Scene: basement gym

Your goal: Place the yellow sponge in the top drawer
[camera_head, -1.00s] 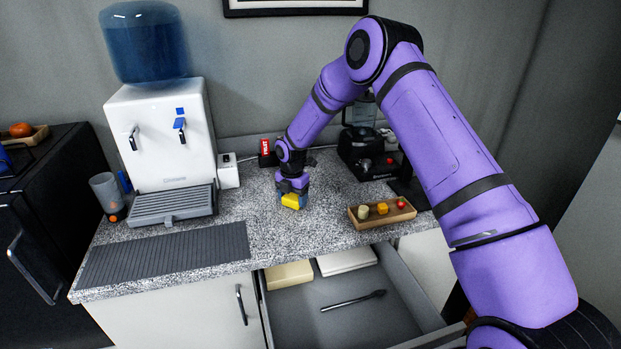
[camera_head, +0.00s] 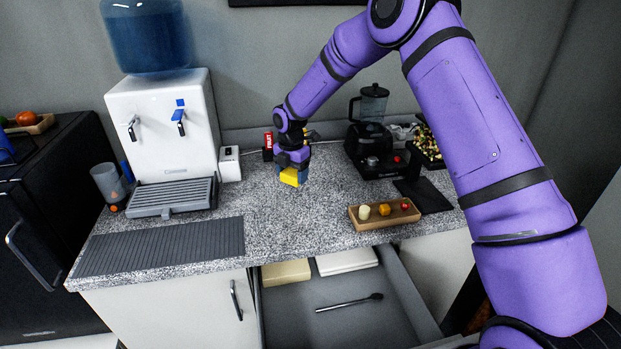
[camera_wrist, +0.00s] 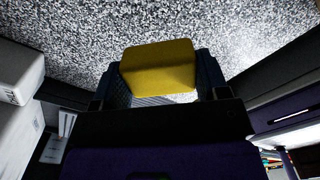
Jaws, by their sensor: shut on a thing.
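The yellow sponge (camera_head: 291,177) is held between the fingers of my gripper (camera_head: 292,170), above the speckled countertop. In the wrist view the sponge (camera_wrist: 158,68) sits between the two dark fingertips, with speckled counter behind it. My gripper is shut on it and points down. The top drawer (camera_head: 398,290) is pulled open below the counter's front edge, to the right of and nearer than my gripper. Inside it lie a tan box (camera_head: 286,273), a white box (camera_head: 346,260) and a dark long-handled utensil (camera_head: 348,302). The drawer's near end is partly cut off and hidden by my arm.
A wooden tray (camera_head: 362,225) with small food items sits at the counter edge above the drawer. A blender (camera_head: 371,135) stands behind it. A water dispenser (camera_head: 163,130) and a grey ribbed mat (camera_head: 160,254) are at left. The drawer's middle has bare floor.

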